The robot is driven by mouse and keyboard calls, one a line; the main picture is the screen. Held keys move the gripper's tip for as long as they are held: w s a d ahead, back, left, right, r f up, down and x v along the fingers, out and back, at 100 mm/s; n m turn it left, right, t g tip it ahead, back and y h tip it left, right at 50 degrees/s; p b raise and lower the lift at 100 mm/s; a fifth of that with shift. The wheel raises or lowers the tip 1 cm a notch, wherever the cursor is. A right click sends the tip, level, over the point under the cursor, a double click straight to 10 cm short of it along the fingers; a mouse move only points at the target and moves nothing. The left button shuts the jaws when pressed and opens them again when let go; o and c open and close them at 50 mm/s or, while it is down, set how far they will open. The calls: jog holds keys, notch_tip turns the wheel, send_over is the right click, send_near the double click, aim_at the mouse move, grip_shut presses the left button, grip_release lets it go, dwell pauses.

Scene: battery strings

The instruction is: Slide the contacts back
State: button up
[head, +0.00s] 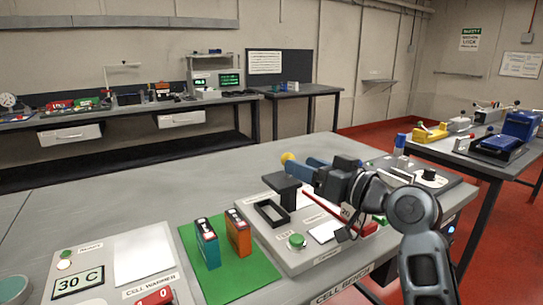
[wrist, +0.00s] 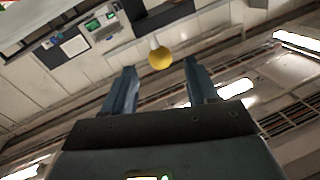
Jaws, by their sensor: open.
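A yellow ball knob (head: 288,157) shows just left of my gripper's fingertips in the head view. In the wrist view the yellow knob (wrist: 160,57) sits on a short pale stem, centred between the fingers and around the level of their tips or a little beyond. My gripper (head: 304,165) is open, with two blue fingers apart and nothing held; its fingers also show in the wrist view (wrist: 158,72). A black block (head: 283,182) stands below the gripper, beside an empty black frame (head: 271,213) on the grey test station (head: 275,255). I cannot make out the contacts themselves.
A teal cell (head: 207,245) and an orange cell (head: 238,235) stand on a green mat (head: 225,282). The cell warmer (head: 105,275) is at front left. A red rod (head: 328,213) lies below my arm. The bench's back left is clear.

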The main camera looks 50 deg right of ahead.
aim_at(281, 174)
jog(key=w, duration=0.7)
jog(key=shift+w+d+p, duration=0.3)
jog(key=shift+p, duration=0.05)
grip_shut()
